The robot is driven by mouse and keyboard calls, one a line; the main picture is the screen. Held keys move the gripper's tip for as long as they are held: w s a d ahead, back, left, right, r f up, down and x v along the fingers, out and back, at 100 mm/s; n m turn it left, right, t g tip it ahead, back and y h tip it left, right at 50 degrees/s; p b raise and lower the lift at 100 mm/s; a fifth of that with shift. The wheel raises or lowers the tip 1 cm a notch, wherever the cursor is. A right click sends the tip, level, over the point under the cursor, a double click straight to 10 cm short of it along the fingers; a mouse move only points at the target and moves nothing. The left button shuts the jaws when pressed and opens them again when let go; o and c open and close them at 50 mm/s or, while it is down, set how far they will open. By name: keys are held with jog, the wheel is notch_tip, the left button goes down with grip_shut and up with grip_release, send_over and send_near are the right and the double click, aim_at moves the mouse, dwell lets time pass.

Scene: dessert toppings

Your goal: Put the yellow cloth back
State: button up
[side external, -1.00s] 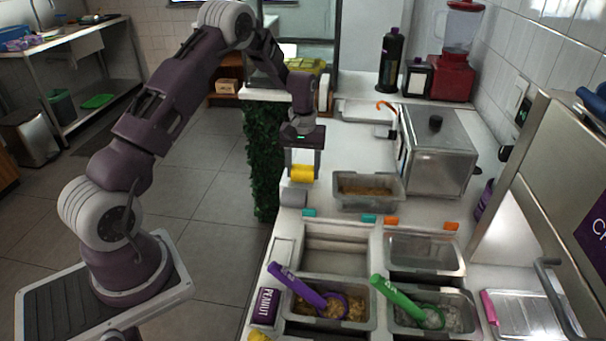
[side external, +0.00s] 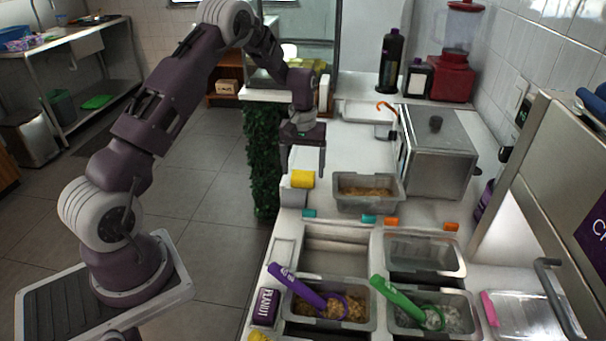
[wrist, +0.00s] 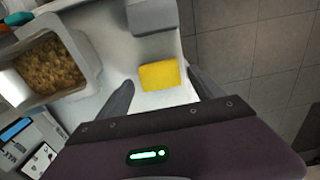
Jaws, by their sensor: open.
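The yellow cloth (side external: 302,179) is a small folded block at the left edge of the white counter, just behind a grey block (side external: 293,198). In the wrist view the cloth (wrist: 159,75) lies on the white surface, with the grey block (wrist: 152,16) close beside it. My gripper (side external: 303,170) is open and empty above the cloth. Its two fingers stand apart on either side of the cloth, with a gap to it on each side in the wrist view.
A metal pan of brown crumbs (side external: 367,184) stands right of the cloth. A steel box (side external: 436,150) is farther right. Inset topping pans with a purple scoop (side external: 296,284) and a green scoop (side external: 398,295) are nearer the camera. The counter ends just left of the cloth, above the floor.

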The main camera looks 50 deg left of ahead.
aim_at(304, 176)
notch_tip(304, 176, up, 12)
jog(key=d+f, duration=0.1)
jog(key=s+d+r+m+t, duration=0.2)
jog(key=s+d+r+m, duration=0.2)
jog(key=s+d+r, duration=0.75)
jog(key=s+d+r+m+t, duration=0.1)
jog(key=s+d+m, duration=0.1)
jog(key=s, duration=0.7)
jog(key=s+d+r+m+t, duration=0.1)
jog(key=s+d, duration=0.4)
jog(key=s, duration=0.5)
jog(key=shift+d+m+t, duration=0.15)
jog(key=shift+m+t, duration=0.65)
jog(key=shift+m, duration=0.2)
